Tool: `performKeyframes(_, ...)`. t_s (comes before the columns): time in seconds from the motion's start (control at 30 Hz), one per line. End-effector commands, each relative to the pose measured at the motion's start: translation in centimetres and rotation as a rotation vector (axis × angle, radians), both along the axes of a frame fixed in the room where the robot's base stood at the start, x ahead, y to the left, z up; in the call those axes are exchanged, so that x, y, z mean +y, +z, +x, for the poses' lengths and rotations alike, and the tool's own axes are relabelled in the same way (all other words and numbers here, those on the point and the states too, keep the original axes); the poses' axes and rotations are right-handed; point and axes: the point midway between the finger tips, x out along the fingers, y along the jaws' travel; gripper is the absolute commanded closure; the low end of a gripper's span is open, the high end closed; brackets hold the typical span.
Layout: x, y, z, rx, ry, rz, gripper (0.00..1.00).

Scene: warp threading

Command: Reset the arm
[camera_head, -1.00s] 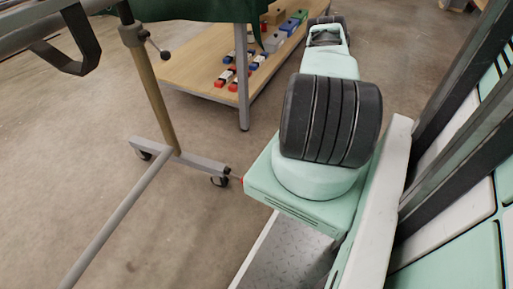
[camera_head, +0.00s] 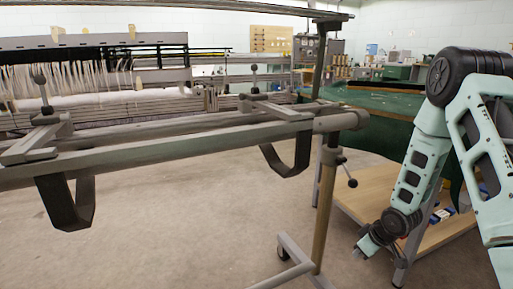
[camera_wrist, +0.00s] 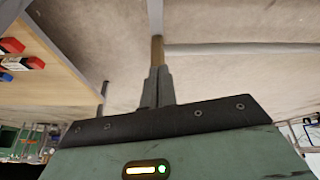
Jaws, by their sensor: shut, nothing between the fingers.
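My mint-green arm stands at the right of the head view, bent at a black elbow joint high up, with the forearm hanging down and to the left. My gripper (camera_head: 362,250) is at its lower end, over the floor in front of a wooden shelf. In the wrist view my gripper's two grey fingers (camera_wrist: 158,72) are together with nothing between them. They point toward bare floor and a brown-and-grey stand post.
A metal frame on a wheeled stand (camera_head: 326,205) crosses the left and middle, with black hooks (camera_head: 65,203) below. A loom with white threads (camera_head: 75,82) is behind. A green-draped table (camera_head: 385,103) with a wooden shelf (camera_head: 368,190) stands close behind my forearm.

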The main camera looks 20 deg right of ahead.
Motion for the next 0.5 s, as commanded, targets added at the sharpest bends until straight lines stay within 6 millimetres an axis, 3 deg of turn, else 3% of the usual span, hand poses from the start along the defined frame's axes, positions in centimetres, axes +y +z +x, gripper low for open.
performKeyframes(0.03,3.1,2.4,0.9,0.013,0.027,-0.016,1.0)
performKeyframes(0.1,7.1,5.2,1.2,0.045,0.046,-0.031,1.0)
performKeyframes(0.23,14.7,10.1,-0.4,0.107,0.085,-0.048,1.0)
performKeyframes(0.4,23.9,15.6,-6.2,0.199,0.152,-0.06,1.0)
performKeyframes(0.5,27.7,18.0,-10.6,0.25,0.192,-0.067,1.0)
